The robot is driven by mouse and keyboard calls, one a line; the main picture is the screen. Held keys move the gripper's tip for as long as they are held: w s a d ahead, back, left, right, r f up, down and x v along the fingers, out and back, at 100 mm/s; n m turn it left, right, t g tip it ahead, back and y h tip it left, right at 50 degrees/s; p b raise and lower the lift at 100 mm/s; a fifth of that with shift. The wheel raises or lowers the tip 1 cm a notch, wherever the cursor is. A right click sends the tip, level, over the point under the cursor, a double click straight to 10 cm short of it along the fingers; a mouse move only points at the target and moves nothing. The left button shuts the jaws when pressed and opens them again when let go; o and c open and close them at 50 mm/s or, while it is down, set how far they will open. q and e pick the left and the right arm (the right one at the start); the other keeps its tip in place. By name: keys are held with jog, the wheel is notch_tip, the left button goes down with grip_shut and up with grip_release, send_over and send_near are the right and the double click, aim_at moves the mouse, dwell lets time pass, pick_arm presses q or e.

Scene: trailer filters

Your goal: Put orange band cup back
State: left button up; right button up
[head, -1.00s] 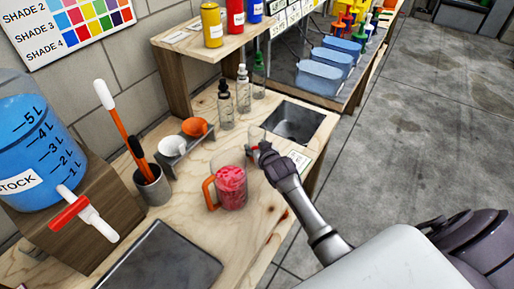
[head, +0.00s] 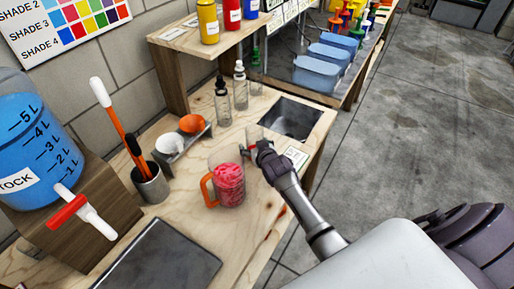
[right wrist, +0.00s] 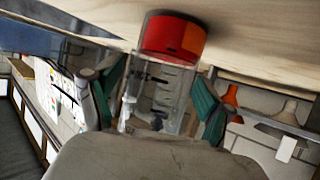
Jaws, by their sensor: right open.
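A small clear cup (head: 255,133) with a red-orange band low on it stands on the wooden bench, just left of the sunken metal basin. In the right wrist view, which is upside down, the clear cup (right wrist: 163,88) and its band (right wrist: 172,38) show large, with the band end at the bench top. My right gripper (head: 254,149) is at this cup. Its two teal-padded fingers (right wrist: 156,96) are apart, one on each side of the cup; I cannot tell whether they touch it. My left gripper is not in view.
A jug of red stuff with an orange handle (head: 228,185) stands close left of my right gripper. A rack (head: 190,143) holds a white and an orange piece. Dropper bottles (head: 223,102) stand behind. The basin (head: 291,120) and a small card (head: 296,156) are to the right.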

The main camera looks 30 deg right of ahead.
jog(key=shift+s+r, duration=0.2)
jog(key=shift+s, duration=0.1)
jog(key=v, duration=1.1)
jog(key=shift+s, duration=0.2)
jog(key=shift+a, duration=0.1)
jog(key=s+a+f+g, duration=0.1)
jog(key=s, duration=0.2)
jog(key=s+a+f+n+g, duration=0.1)
jog(key=s+a, duration=0.1)
jog(key=s, duration=0.2)
jog(key=s+a+f+g+y, duration=0.1)
jog(key=s+g, duration=0.1)
jog(key=s, duration=0.2)
jog(key=shift+a+f, duration=0.1)
jog(key=shift+a, duration=0.05)
jog(key=s+a+n+g+y, duration=0.1)
jog(key=s+a+n+g, duration=0.3)
jog(key=s, duration=1.2)
notch_tip(320, 180, down, 27)
jog(key=s+m+g, duration=0.1)
jog(key=s+g, duration=0.1)
jog(key=s+d+f+g, duration=0.1)
jog(key=s+d+f, duration=0.1)
jog(key=s+f, duration=1.3)
jog(key=shift+s+d+g, duration=0.25)
jog(key=shift+s+g, duration=0.05)
jog(key=shift+s, duration=0.05)
